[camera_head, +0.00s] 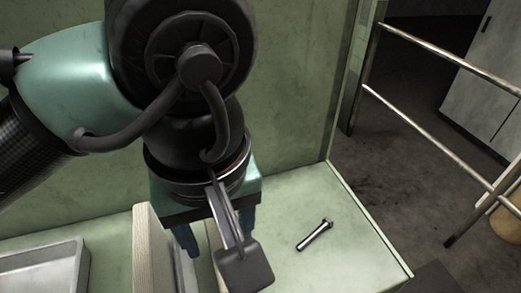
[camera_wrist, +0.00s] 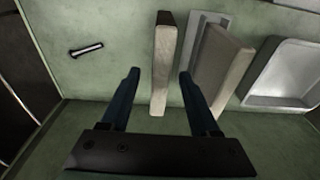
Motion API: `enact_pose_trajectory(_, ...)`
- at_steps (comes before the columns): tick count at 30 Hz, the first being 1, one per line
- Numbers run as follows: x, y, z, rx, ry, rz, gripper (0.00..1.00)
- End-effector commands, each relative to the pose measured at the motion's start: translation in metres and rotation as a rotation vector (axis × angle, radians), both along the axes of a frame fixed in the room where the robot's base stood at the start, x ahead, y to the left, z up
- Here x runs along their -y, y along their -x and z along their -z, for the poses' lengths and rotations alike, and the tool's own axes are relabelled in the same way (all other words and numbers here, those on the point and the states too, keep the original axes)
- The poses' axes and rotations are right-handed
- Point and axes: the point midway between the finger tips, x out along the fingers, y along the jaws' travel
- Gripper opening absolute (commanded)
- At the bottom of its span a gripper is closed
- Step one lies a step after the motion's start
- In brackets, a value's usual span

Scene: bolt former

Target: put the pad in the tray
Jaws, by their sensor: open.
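Two beige slabs stand upright; I cannot tell for sure which is the pad. One slab (camera_wrist: 163,62) lies between the two finger lines of my gripper (camera_wrist: 159,75) in the wrist view. In the head view a strip of it (camera_head: 212,250) shows below my gripper (camera_head: 216,248), mostly hidden. The other slab (camera_wrist: 228,68) stands beside it, outside the fingers; it also shows in the head view (camera_head: 150,250). My gripper is open and not closed on anything. The grey metal tray (camera_wrist: 285,75) lies beyond the second slab, and at the lower left of the head view (camera_head: 42,270).
A metal bolt (camera_head: 315,234) lies on the green surface (camera_head: 350,258) to the right; it also shows in the wrist view (camera_wrist: 86,50). A light grey piece (camera_wrist: 203,38) is partly hidden behind the second slab. A green wall (camera_head: 290,80) rises behind. Metal rails (camera_head: 430,145) stand at right.

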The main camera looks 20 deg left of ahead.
Motion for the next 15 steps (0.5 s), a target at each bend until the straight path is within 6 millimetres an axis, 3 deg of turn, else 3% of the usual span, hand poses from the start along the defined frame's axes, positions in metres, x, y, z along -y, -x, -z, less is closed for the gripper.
enact_pose_trajectory(9, -0.007, -0.007, 0.039, -0.001, 0.000, -0.002, 0.62)
enact_pose_trajectory(15, -0.007, -0.008, 0.049, 0.002, 0.001, 0.000, 0.62)
